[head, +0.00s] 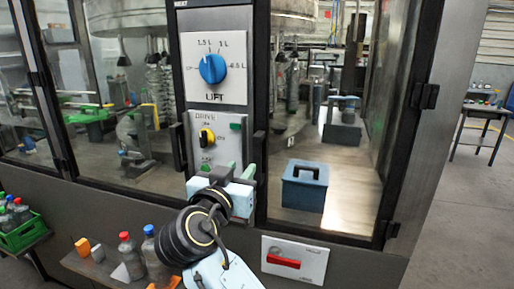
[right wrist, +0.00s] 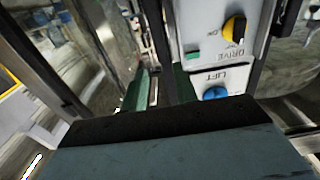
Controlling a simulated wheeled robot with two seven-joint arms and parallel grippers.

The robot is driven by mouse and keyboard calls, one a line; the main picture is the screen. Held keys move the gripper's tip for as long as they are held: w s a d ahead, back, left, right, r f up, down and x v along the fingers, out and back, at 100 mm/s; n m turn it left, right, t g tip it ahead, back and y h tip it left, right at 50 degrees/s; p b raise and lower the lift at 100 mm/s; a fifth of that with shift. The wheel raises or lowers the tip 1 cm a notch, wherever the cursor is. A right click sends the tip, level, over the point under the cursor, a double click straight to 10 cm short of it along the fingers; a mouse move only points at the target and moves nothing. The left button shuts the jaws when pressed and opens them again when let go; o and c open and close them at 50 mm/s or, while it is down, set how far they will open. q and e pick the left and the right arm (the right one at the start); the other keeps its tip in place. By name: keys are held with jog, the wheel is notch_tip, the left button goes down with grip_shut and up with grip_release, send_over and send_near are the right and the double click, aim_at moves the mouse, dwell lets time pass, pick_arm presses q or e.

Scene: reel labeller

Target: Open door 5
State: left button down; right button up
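A glazed door (head: 323,228) with a dark frame stands right of the control panel, with hinges on its right side. It looks shut. I cannot read a door number. A dark upright handle (head: 259,150) is at its left edge. My right gripper (head: 241,171) is at the panel's lower right, close to the handle. In the right wrist view its green-tipped fingers (right wrist: 160,92) stand apart, with a dark upright bar between or just beyond them. I cannot tell whether they touch it. My left gripper is out of view.
The panel carries a blue LIFT knob (head: 212,68) and a yellow-black DRIVE knob (head: 207,137). A blue box (head: 305,186) stands behind the glass. A red-handled switch (head: 284,262) is below the door. Bottles (head: 127,252) stand on a low shelf at left.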

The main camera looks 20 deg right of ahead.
aim_at(256, 150)
jog(key=p+x, duration=0.2)
jog(key=x, duration=0.9)
jog(key=shift+w+d, duration=0.1)
jog(key=shift+w+d+f, duration=0.1)
jog(key=shift+w+d, duration=0.25)
jog(key=shift+w, duration=0.15)
grip_shut()
